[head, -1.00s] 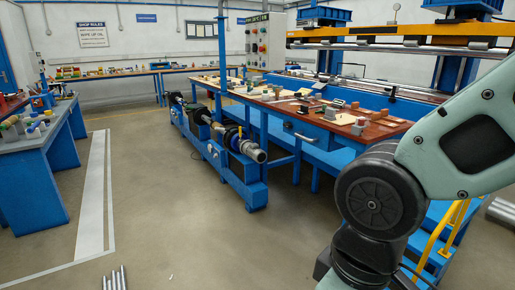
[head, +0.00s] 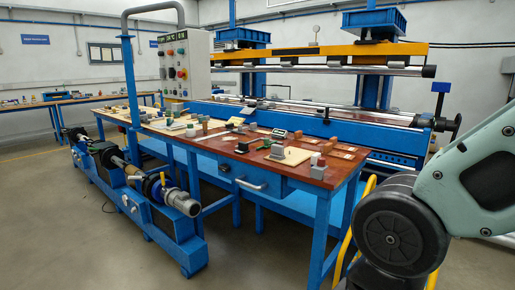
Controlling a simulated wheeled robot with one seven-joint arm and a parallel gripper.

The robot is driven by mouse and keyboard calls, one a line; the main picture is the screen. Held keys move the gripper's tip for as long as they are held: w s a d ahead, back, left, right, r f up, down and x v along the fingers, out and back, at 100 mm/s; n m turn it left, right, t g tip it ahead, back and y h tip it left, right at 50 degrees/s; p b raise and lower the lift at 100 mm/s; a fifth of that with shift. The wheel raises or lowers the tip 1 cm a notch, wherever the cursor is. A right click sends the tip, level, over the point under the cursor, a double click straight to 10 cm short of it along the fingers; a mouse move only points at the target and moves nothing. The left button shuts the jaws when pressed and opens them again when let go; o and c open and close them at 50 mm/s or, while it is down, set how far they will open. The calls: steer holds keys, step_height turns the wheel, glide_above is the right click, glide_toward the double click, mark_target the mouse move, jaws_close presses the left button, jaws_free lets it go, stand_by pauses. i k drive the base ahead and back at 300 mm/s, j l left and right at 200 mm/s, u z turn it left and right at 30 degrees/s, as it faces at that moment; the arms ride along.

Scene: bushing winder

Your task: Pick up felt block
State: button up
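Several small blocks and parts lie on the red-brown top of the blue workbench (head: 306,179) in the head view. A small block with a reddish top (head: 318,162) stands near the bench's right end. A greyish block (head: 191,131) stands further left. I cannot tell which of these is the felt block at this size. My arm shows at the right edge, but my gripper is out of view.
A blue winder frame with a shaft (head: 180,200) stands on the floor left of the bench. A blue drawer with a handle (head: 252,186) juts under the bench front. A yellow rail (head: 355,225) rises beside the bench's right end. Floor at lower left is clear.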

mark_target(278, 151)
steer(key=i+j, duration=0.3)
steer(key=i, duration=0.2)
steer(key=i+j, duration=0.3)
steer(key=i, duration=0.15)
steer(key=i+j+u, duration=0.1)
steer(key=i+j, duration=0.15)
steer(key=i, duration=0.25)
steer(key=i+j, duration=0.25)
steer(key=i, duration=0.2)
steer(key=i+j, duration=0.25)
steer(key=i, duration=0.25)
steer(key=j+u, duration=0.05)
